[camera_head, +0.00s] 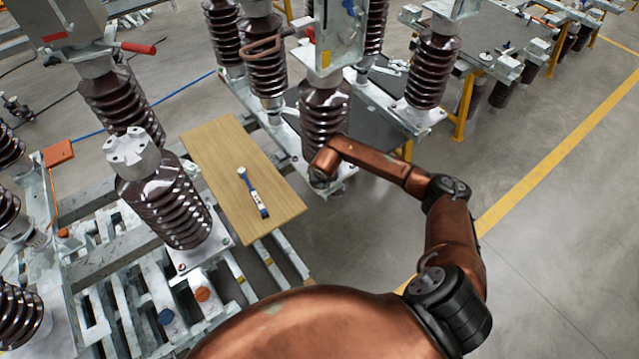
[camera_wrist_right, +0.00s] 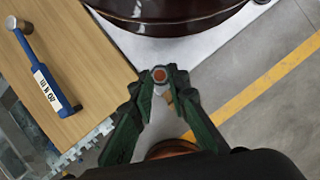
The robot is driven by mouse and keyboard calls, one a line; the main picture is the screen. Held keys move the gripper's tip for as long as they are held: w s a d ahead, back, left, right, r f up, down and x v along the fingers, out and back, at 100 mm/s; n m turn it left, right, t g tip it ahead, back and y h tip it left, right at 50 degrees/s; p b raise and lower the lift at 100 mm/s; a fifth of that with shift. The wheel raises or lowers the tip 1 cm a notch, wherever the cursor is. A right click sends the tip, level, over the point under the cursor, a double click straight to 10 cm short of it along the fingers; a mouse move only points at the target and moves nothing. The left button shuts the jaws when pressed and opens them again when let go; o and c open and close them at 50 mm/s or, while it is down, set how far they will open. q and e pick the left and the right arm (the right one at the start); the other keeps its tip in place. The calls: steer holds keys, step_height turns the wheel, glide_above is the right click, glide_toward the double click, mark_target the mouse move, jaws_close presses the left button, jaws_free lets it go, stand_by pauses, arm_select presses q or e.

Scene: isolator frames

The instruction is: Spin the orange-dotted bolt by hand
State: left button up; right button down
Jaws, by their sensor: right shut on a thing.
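The orange-dotted bolt (camera_wrist_right: 160,75) shows in the right wrist view, at the edge of the pale metal base plate (camera_wrist_right: 212,42) under a brown insulator (camera_wrist_right: 165,15). My right gripper (camera_wrist_right: 162,86) has its dark green fingers closed around the bolt, with the dotted head facing the camera. In the head view my right arm reaches to the foot of the middle insulator (camera_head: 325,115); its wrist hides the bolt there. My left gripper is in neither view.
A wooden board (camera_head: 215,150) lies left of the insulator. On it rests a blue-handled tool (camera_head: 252,192), also in the right wrist view (camera_wrist_right: 45,75). Several other insulators stand on metal frames around. The floor at the right, with a yellow line (camera_head: 560,150), is clear.

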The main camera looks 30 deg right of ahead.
steer(key=c, duration=1.8)
jaws_free()
steer(key=shift+c, duration=0.2)
steer(key=v, duration=1.2)
